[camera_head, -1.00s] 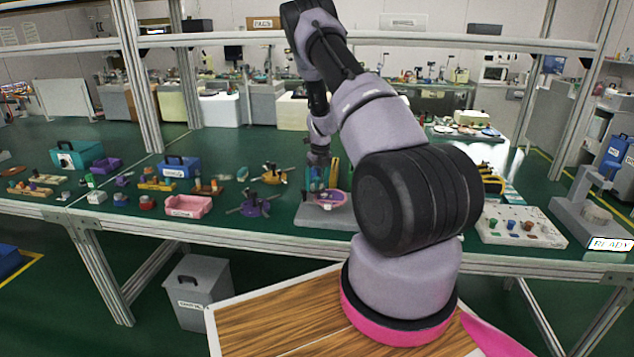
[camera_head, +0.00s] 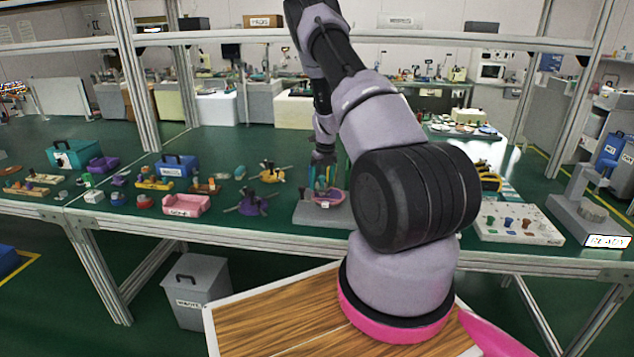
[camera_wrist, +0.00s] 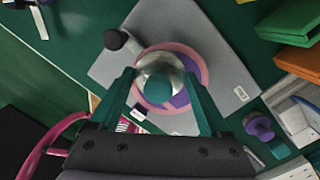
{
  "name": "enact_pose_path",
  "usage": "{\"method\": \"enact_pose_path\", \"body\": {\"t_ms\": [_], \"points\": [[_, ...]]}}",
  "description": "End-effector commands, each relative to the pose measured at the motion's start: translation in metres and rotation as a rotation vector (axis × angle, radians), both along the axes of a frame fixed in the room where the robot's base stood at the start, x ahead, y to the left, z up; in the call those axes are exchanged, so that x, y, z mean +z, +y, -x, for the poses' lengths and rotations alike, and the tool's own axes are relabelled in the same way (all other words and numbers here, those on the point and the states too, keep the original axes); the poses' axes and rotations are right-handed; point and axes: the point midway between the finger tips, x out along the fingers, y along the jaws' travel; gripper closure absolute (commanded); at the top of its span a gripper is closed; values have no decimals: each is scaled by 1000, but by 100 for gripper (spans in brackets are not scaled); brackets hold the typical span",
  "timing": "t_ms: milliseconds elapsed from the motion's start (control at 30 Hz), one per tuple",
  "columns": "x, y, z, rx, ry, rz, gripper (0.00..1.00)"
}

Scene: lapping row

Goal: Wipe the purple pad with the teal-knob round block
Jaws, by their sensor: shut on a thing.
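My gripper (camera_wrist: 160,92) has teal fingers shut on the round block (camera_wrist: 160,68), which has a clear or silvery body and a teal knob facing the wrist camera. The block is over the purple pad (camera_wrist: 181,99), whose edge shows beside and below it inside a pink ring (camera_wrist: 202,62). I cannot tell whether block and pad touch. The ring is on a grey plate (camera_wrist: 228,68) with a dark-knobbed lever at its upper left. In the head view my gripper (camera_head: 322,184) is low over the grey plate (camera_head: 312,215); the block is hard to make out there.
A purple spidery fixture (camera_head: 253,204) and pink tray (camera_head: 186,205) stand left of the plate. A white panel with several small pegs (camera_head: 517,225) lies to the right. Orange and green blocks (camera_wrist: 294,35) are near the plate in the wrist view.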

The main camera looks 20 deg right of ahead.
Motion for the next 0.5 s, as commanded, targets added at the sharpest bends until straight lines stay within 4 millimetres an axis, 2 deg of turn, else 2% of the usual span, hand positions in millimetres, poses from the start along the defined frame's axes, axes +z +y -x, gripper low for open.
{"method": "enact_pose_path", "body": {"t_ms": [500], "points": [[-2,-25,16,-2,-1,-1,100]]}}
